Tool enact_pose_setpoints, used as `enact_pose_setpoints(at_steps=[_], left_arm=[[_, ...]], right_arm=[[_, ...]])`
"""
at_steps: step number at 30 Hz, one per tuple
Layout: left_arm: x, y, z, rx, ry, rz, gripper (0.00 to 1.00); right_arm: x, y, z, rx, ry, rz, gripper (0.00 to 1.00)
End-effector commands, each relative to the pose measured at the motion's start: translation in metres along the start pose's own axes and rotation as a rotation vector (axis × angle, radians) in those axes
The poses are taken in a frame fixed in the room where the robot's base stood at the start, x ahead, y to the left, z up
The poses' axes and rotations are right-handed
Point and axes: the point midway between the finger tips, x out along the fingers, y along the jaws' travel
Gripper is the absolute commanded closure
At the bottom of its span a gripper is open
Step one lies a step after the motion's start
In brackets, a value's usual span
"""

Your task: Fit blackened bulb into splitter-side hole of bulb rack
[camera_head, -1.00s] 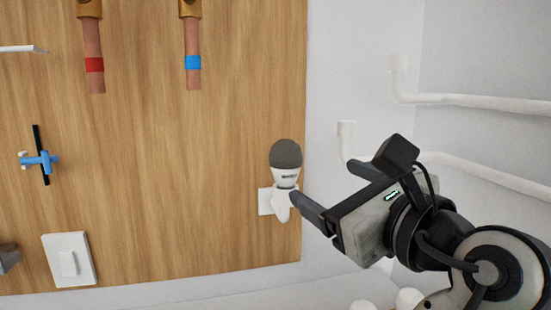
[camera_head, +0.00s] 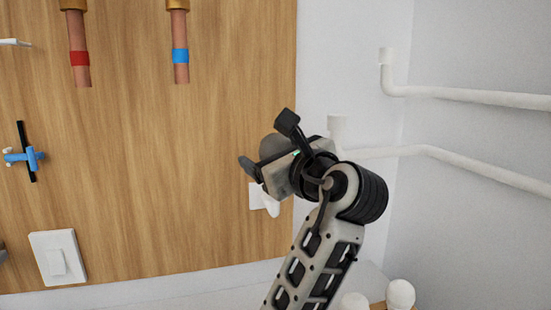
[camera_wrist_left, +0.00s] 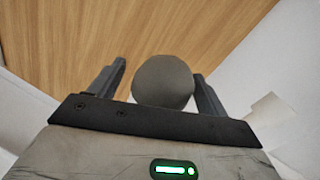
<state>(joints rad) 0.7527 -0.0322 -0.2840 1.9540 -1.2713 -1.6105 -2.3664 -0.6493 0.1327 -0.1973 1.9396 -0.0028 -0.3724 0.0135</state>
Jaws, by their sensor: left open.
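The blackened bulb (camera_head: 273,146) has a dark grey dome and sits upright at the white wall socket (camera_head: 256,196) near the right edge of the wooden panel. My left gripper (camera_head: 266,145) is at the bulb and hides much of it. In the left wrist view the grey dome (camera_wrist_left: 163,81) lies between the two open fingers (camera_wrist_left: 160,85), with a visible gap on the left side; contact on the right is unclear. A small brown part of what looks like the bulb rack (camera_head: 379,306) shows at the bottom edge, beside white bulbs. Its holes are out of view. My right gripper is not in view.
White bulbs (camera_head: 400,293) stand at the bottom right. White pipes (camera_head: 460,97) run along the right wall. Copper pipes (camera_head: 180,60), a blue valve (camera_head: 26,157) and a white switch (camera_head: 57,258) are on the panel. The middle of the panel is clear.

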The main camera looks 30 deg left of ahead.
Motion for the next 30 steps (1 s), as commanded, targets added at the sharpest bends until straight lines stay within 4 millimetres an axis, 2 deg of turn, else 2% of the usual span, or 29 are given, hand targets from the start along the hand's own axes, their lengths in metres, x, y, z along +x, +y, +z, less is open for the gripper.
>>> enact_pose_setpoints(at_steps=[7, 8, 12, 13, 23, 30], left_arm=[[0.003, 0.000, 0.000, -0.001, 0.000, -0.001, 0.23], [0.003, 0.000, 0.000, -0.001, 0.000, -0.001, 0.26], [0.003, 0.000, 0.000, -0.001, 0.000, -0.001, 0.65], [0.003, 0.000, 0.000, -0.001, 0.000, -0.001, 0.72], [0.003, -0.001, 0.002, -0.002, 0.000, -0.001, 0.72], [0.003, -0.007, 0.021, -0.007, -0.001, -0.002, 0.72]], right_arm=[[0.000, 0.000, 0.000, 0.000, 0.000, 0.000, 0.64], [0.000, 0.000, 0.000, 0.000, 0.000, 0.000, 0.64], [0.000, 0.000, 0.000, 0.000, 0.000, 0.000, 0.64], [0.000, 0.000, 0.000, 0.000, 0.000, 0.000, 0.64], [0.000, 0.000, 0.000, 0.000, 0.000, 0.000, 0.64], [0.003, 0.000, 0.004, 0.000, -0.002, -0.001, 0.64]])
